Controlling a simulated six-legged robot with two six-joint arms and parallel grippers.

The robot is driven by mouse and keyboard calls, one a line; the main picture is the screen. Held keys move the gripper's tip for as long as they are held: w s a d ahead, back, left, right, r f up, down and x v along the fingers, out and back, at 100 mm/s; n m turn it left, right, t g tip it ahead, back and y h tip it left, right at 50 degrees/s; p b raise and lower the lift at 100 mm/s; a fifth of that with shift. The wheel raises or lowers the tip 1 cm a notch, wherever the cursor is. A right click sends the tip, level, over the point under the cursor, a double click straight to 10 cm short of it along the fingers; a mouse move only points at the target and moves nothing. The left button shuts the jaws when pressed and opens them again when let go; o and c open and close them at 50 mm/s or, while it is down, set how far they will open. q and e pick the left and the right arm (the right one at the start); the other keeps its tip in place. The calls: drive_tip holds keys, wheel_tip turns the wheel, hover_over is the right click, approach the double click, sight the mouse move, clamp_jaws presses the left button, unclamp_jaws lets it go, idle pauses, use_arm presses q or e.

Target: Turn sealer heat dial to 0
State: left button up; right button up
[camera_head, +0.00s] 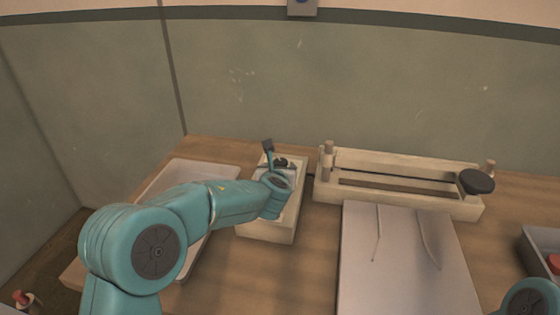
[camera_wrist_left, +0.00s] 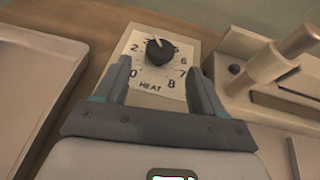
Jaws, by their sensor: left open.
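The heat dial is a black round knob (camera_wrist_left: 158,52) on a white plate marked 0, 2, 6, 8 and HEAT (camera_wrist_left: 150,86). Its light mark seems to point up toward the top of the scale; the exact number is not clear. The plate is on top of a cream control box (camera_head: 268,232), where my left arm partly hides the dial. My left gripper (camera_wrist_left: 159,70) is open, with one finger on each side of the plate's lower part, and the knob shows between and just beyond the fingertips. I see no contact with the knob. My right gripper is out of view.
The cream sealer bar (camera_head: 400,196) with a black round knob (camera_head: 476,181) stands right of the box. A pale sheet (camera_head: 400,270) lies before it. A shallow tray (camera_head: 168,172) is on the left, partly behind my arm. A grey bin (camera_head: 530,246) is at the right edge.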

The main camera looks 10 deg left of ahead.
sight(280, 164)
use_arm(q)
drive_tip(key=p+x, duration=0.1)
drive_tip(key=x, duration=0.3)
drive_tip(key=shift+w+r, duration=0.1)
drive_tip(key=shift+w, duration=0.1)
drive_tip(key=shift+w+a+f+p, duration=0.1)
drive_tip(key=shift+w+f+p, duration=0.25)
drive_tip(key=shift+w, duration=0.3)
drive_tip(key=c, duration=1)
